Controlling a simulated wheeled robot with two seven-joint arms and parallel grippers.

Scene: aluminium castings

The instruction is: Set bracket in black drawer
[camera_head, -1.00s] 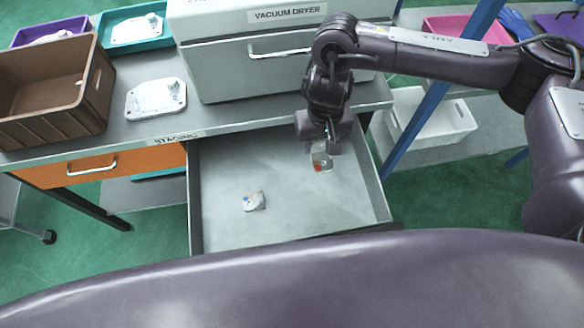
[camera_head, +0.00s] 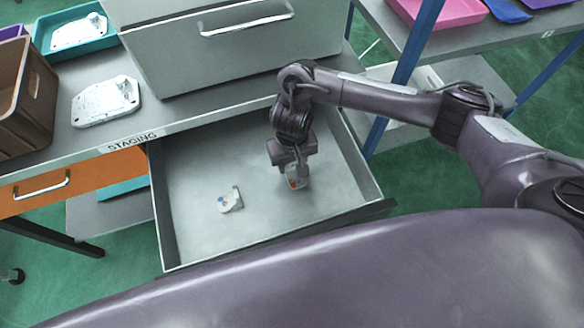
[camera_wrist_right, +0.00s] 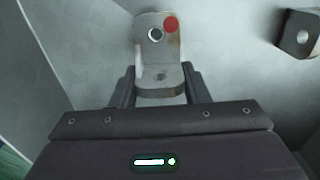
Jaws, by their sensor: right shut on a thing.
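A small metal bracket with a red dot (camera_head: 296,182) is held in my right gripper (camera_head: 290,168), inside the open drawer (camera_head: 200,170). The drawer has a pale grey floor and a dark front edge. In the right wrist view the bracket (camera_wrist_right: 158,48) is an L-shaped plate with a hole, gripped between both fingers. I cannot tell whether it touches the drawer floor. A second bracket with a blue dot (camera_head: 230,200) lies on the drawer floor to the left; it also shows in the right wrist view (camera_wrist_right: 299,34). My left gripper is not in view.
The staging counter (camera_head: 165,112) above the drawer carries a white casting (camera_head: 105,101), a brown crate (camera_head: 38,100), a teal tray (camera_head: 98,40) and a large grey cabinet (camera_head: 170,58). An orange drawer (camera_head: 85,178) is shut at left. The drawer floor around the brackets is clear.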

